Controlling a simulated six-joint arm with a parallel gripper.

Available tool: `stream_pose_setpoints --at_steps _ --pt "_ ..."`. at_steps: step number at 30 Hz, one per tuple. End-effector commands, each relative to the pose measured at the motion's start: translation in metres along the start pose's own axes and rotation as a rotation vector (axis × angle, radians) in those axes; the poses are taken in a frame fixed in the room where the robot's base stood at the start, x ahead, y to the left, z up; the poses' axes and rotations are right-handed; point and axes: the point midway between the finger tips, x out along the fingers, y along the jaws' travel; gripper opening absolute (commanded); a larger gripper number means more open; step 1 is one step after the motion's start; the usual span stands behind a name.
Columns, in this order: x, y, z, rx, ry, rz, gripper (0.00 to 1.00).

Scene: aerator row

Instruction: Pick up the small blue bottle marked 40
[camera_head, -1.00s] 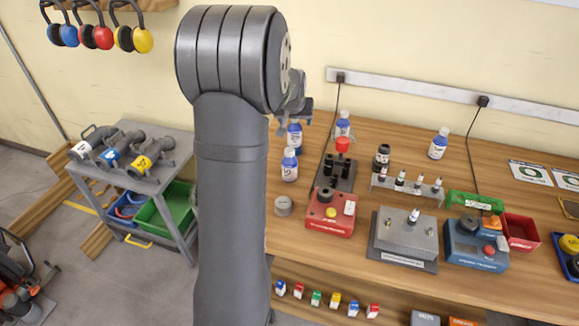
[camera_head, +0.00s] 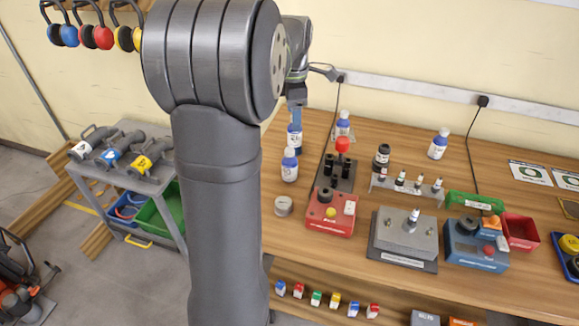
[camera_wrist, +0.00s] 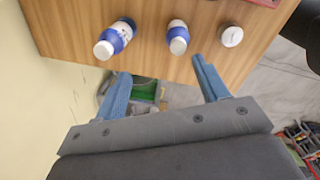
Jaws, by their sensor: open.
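Several small white-capped bottles with blue bodies stand upright on the wooden bench; I cannot read the number 40 on any. One bottle (camera_head: 294,138) is just below my gripper (camera_head: 296,96) in the head view, and another bottle (camera_head: 289,166) stands in front of it. Others are a bottle (camera_head: 342,124) near the wall and a bottle (camera_head: 438,144) farther right. The wrist view shows a larger-looking bottle (camera_wrist: 114,41) and a second bottle (camera_wrist: 178,38) beyond my gripper (camera_wrist: 164,86). Its blue fingers are apart, with no bottle between them.
A grey round piece (camera_head: 283,206) lies in front of the bottles and also shows in the wrist view (camera_wrist: 232,36). A red box (camera_head: 330,217) and a dark block with a red knob (camera_head: 337,174) stand to the right. A cart (camera_head: 121,188) is left of the bench.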

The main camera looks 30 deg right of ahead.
Motion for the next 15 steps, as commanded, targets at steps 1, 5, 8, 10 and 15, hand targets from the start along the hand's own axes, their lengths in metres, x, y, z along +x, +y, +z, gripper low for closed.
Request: stream_pose_setpoints --at_steps 1,5,8,10,15 --pt "-0.006 -0.004 -0.001 -0.072 0.006 -0.017 0.67" --pt "-0.016 -0.013 -0.003 -0.228 0.024 -0.055 0.67" --pt "-0.02 -0.017 -0.004 -0.292 0.032 -0.069 0.67" --pt "-0.017 -0.019 -0.004 -0.31 0.036 -0.075 0.67" --pt "0.011 -0.022 -0.005 -0.315 0.039 -0.08 0.67"
